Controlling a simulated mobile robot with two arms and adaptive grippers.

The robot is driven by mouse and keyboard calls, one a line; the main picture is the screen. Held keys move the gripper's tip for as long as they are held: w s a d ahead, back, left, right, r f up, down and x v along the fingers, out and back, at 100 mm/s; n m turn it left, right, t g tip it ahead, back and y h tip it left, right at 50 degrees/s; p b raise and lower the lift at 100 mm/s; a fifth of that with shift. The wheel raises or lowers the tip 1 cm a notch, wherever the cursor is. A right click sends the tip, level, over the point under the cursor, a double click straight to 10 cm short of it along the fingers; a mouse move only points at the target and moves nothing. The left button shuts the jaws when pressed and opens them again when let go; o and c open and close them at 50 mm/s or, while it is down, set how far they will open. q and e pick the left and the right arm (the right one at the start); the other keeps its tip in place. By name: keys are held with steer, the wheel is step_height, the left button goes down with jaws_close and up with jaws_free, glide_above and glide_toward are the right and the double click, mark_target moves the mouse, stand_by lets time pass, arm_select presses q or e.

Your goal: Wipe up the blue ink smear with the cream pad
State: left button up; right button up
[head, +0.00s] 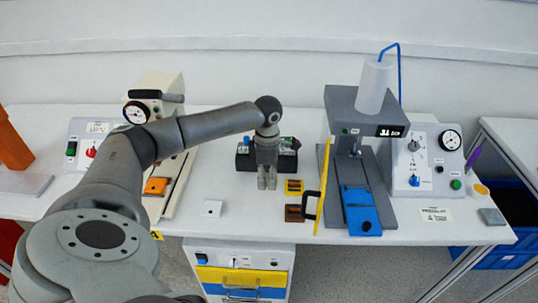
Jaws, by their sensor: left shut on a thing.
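My left gripper (267,183) points down over the white table, left of the yellow and brown blocks. Its fingers are shut on the cream pad, which barely shows between the fingertips and blends with the pale table. I cannot tell whether the pad touches the tabletop. No blue ink smear can be made out; the gripper, the pad or my arm may hide it. My right gripper is not in view.
A black holder (246,161) stands just behind the gripper. A small white piece (212,208) lies front left. The grey press (392,180) stands right.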

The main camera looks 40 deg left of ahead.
arm_select(q)
steer(key=shift+r+p, duration=0.55)
steer(key=shift+r, duration=0.65)
